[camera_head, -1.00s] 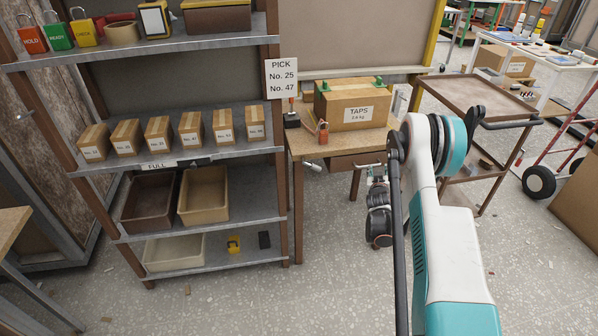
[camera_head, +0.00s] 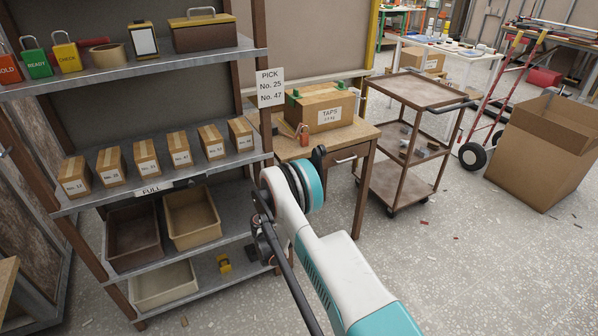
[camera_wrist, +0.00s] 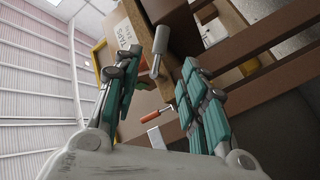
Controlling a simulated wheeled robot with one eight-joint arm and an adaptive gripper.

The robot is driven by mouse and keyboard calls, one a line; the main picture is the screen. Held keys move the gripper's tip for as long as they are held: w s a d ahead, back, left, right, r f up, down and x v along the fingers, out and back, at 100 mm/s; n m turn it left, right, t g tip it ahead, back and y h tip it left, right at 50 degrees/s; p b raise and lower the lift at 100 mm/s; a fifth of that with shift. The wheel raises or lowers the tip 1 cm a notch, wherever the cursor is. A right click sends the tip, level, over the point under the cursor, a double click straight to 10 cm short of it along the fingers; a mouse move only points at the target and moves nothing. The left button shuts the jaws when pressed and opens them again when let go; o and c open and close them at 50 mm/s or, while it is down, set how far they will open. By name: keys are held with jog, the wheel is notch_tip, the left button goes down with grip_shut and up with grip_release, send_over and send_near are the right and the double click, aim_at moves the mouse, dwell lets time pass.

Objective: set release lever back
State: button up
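My gripper (camera_wrist: 160,66) is open in the wrist view, its two teal and grey jointed fingers apart with nothing held between them. An orange-handled metal rod (camera_wrist: 157,110), which looks like a lever, shows beyond the gap between the fingers; I cannot tell for sure that it is the release lever. A grey cylindrical bar (camera_wrist: 161,45) shows above it, near the fingertips; contact cannot be told. In the head view, a small dark fixture (camera_head: 277,126) stands on the wooden table (camera_head: 354,133), beside an orange padlock-like item (camera_head: 303,135). My arm hides the gripper there.
The TAPS box (camera_head: 322,108) sits on the table. A shelf unit (camera_head: 185,160) with small boxes and bins stands close on the left. A brown trolley (camera_head: 425,92) and open carton (camera_head: 545,150) stand on the right.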

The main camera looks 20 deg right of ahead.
jog(key=b+x, duration=0.3)
jog(key=x, duration=0.8)
grip_shut()
